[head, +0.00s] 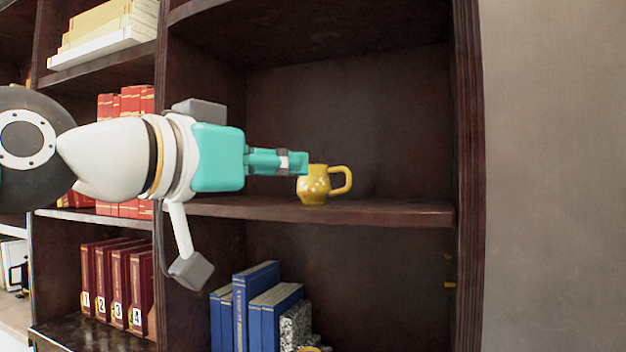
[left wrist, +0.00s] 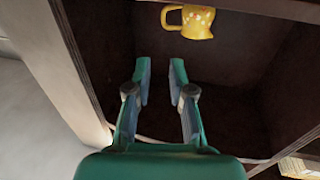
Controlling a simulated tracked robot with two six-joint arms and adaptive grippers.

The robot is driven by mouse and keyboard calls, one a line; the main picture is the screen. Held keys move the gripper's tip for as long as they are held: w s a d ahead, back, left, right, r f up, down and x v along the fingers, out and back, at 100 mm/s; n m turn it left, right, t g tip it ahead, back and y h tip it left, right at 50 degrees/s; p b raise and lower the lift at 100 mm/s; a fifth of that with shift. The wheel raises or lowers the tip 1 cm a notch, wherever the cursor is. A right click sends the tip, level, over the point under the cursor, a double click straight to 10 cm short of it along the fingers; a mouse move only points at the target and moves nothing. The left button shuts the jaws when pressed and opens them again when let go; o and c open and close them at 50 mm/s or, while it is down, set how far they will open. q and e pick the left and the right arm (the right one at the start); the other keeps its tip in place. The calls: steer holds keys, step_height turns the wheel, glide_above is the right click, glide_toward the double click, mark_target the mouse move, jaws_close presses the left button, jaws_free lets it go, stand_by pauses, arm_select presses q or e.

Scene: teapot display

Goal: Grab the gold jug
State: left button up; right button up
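The gold jug (head: 315,187) is yellow with pale spots and stands upright on the middle shelf, its handle to the right in the head view. In the left wrist view the jug (left wrist: 198,22) shows at the top edge, upside down, beyond the fingertips. My left gripper (head: 300,162) reaches in from the left, level with the jug's rim, and overlaps its upper left part in the head view. In the left wrist view the left gripper (left wrist: 160,70) is open, with nothing between its fingers. My right gripper is not in view.
The shelf board (head: 390,213) is bare right of the jug, up to the upright side panel (head: 468,180). Blue books (head: 265,305) stand in the compartment below. Numbered red books (head: 115,285) stand at lower left. A plain wall (head: 555,170) lies to the right.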

mark_target(324, 185)
arm_select(q)
steer(key=x, duration=0.2)
steer(key=p+x, duration=0.1)
steer(key=x, duration=0.2)
steer(key=p+x, duration=0.1)
steer(key=x, duration=0.1)
steer(key=shift+w, duration=0.5)
steer(key=shift+w+d+f, duration=0.1)
steer(key=shift+w+d, duration=0.15)
steer(key=shift+w, duration=0.05)
steer(key=shift+f+p+x, duration=0.2)
steer(key=shift+p+x, duration=0.2)
steer(key=shift+x, duration=0.5)
steer(key=shift+f+p+x, duration=0.2)
steer(key=shift+p+x, duration=0.25)
steer(key=shift+x, duration=0.45)
steer(key=shift+f+p+x, duration=0.2)
steer(key=shift+p+x, duration=0.2)
steer(key=shift+x, duration=0.5)
steer(key=shift+a, duration=0.1)
jaws_close()
